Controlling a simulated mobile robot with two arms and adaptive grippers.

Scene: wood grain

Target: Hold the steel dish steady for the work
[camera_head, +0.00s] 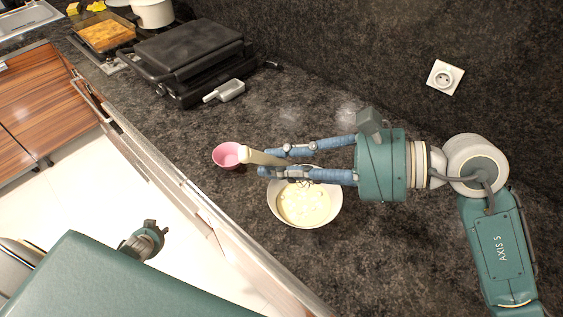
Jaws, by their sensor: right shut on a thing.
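The steel dish (333,215) is a round, pale bowl on the dark counter, holding a creamy yellowish-white mix. My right gripper (267,162) reaches over the bowl's far side from the right. It is shut on the pale handle of a tool (247,155). My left gripper (146,240) hangs at the lower left over the floor, away from the dish. Its fingers are too small and dark to tell whether they are open.
A pink bowl (226,156) stands just left of the dish. A black grill (190,57) stands further back, with a grey-white scoop-like thing (225,91) in front. A baking dish (105,37) and a white pot (153,13) are at the back.

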